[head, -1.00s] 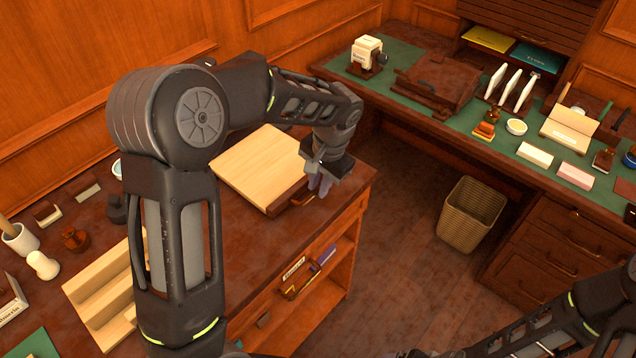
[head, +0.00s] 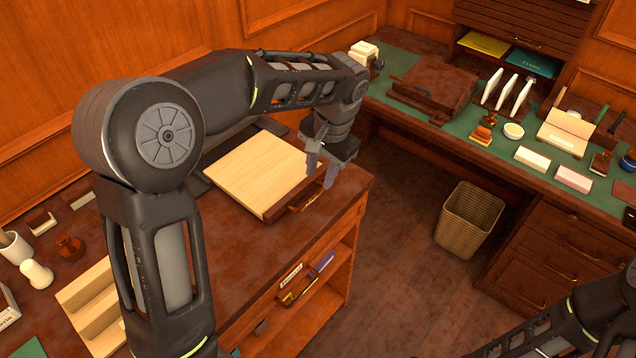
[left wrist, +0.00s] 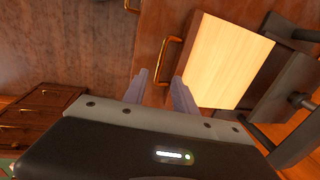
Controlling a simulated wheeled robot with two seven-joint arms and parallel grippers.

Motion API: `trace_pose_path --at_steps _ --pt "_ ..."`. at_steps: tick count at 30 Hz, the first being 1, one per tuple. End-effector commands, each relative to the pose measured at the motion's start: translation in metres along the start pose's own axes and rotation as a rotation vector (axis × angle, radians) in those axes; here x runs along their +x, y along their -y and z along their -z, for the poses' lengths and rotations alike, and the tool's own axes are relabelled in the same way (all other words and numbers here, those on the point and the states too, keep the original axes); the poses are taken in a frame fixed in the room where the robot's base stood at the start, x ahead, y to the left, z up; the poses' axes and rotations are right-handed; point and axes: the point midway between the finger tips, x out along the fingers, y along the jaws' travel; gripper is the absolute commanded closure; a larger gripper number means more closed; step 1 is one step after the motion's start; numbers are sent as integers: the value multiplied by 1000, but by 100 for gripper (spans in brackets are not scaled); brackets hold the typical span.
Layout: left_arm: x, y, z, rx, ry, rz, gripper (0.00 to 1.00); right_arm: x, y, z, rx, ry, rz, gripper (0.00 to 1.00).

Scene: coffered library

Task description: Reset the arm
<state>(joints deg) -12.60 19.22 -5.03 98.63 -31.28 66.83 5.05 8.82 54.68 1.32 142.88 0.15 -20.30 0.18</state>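My left arm (head: 160,140) comes in from the left and reaches over the side table. My left gripper (head: 322,170) is above the front right part of that table, over the edge of a light wooden board with a brass handle. Its two fingers are apart with nothing between them. In the left wrist view the two fingers (left wrist: 162,92) are also spread, with the brass handle (left wrist: 168,62) just beyond them. My right arm (head: 560,325) shows only in part at the lower right; its gripper is outside the views.
The light board (head: 260,170) lies on the side table (head: 270,245), whose shelf holds small items. A wicker basket (head: 469,220) stands on the floor. A desk with a green top (head: 480,155) carries a brown case (head: 432,85) and stationery. The floor between is clear.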

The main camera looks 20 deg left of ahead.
Motion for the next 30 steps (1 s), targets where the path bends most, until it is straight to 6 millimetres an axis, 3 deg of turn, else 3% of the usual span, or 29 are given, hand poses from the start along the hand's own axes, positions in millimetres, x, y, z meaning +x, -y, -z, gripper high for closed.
trace_pose_path --at_steps 4,18,23,26,28,30 --pt "-8 0 0 0 -1 0 67 1 0 0 0 0 1 15" --pt "-8 0 0 1 -2 0 67 1 0 0 0 -1 0 15" --pt "-9 -4 18 5 -76 -15 67 1 0 0 0 0 0 15" --pt "-4 -21 41 12 -180 -61 67 1 0 0 0 -1 0 15" --pt "7 -46 57 22 -264 -115 67 1 0 0 0 -1 0 15" --pt "32 -80 68 25 -332 -189 67 1 0 0 0 -1 0 15"
